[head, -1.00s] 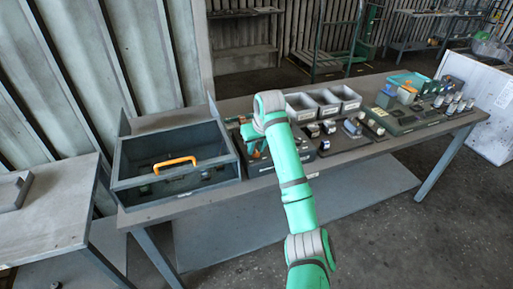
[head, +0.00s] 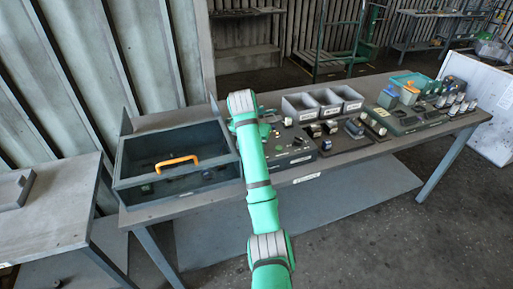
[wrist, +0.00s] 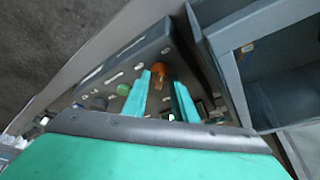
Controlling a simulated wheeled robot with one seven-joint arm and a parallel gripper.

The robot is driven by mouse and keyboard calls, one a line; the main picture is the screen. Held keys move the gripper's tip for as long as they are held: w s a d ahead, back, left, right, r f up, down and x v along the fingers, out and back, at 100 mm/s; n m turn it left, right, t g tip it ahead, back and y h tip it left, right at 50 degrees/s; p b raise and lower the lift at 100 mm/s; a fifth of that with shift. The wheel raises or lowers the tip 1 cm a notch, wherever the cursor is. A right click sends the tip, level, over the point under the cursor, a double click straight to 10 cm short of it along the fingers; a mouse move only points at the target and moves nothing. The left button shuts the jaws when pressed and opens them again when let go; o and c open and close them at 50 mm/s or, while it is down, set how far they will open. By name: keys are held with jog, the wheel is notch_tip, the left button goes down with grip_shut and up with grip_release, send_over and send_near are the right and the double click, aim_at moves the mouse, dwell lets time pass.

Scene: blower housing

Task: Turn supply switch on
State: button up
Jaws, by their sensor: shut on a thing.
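A dark control panel (wrist: 120,75) carries small pale labels, a green button (wrist: 123,89) and an olive-grey button (wrist: 97,102). An orange knob (wrist: 159,74) stands on it, probably the supply switch; no label on it is readable. My gripper (wrist: 163,82) has its two teal fingers on either side of this knob, closed on it. The knob's lower part and the panel behind the fingers are partly hidden. In the head view the panel (head: 290,150) sits on the bench right of my arm, which hides my gripper and the knob.
A dark open-topped box (head: 180,200) with an orange handle (head: 176,163) stands just left of the panel; its wall also shows close beside my gripper in the wrist view (wrist: 222,65). Grey bins (head: 326,104) and several small devices (head: 400,122) fill the bench to the right.

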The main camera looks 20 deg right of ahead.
jog(key=shift+m, duration=0.3)
dwell(0.4)
jog(key=o, duration=1)
